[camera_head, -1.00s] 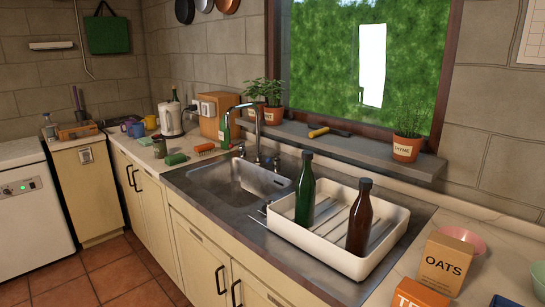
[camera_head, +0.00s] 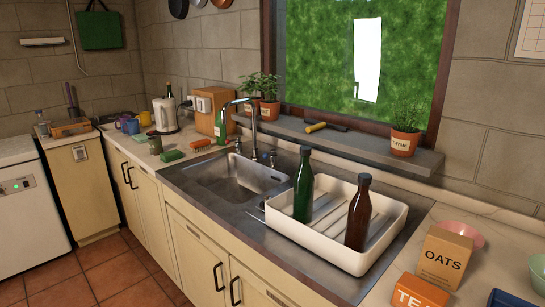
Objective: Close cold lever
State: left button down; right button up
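The tap (camera_head: 254,125) is a tall curved chrome spout behind the steel sink basin (camera_head: 240,178). Two small tap levers stand at its base, a left lever (camera_head: 238,146) and a right lever (camera_head: 270,157). Which of them is the cold one cannot be told at this size. Whether either lever is open is too small to tell, and no water stream is visible. Neither of my grippers shows in the view.
A white dish rack (camera_head: 292,231) with a green bottle (camera_head: 303,187) and a brown bottle (camera_head: 359,213) stands right of the sink. A green sponge (camera_head: 172,156), a red brush (camera_head: 200,143) and a green bottle (camera_head: 220,126) lie or stand near the basin's left. The sink's front edge is clear.

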aim_at(274, 152)
jog(key=i+j+z, duration=0.25)
jog(key=j+z, duration=0.25)
jog(key=j, duration=0.25)
jog(key=i+j+z, duration=0.15)
jog(key=j+z, duration=0.15)
jog(key=j, duration=0.15)
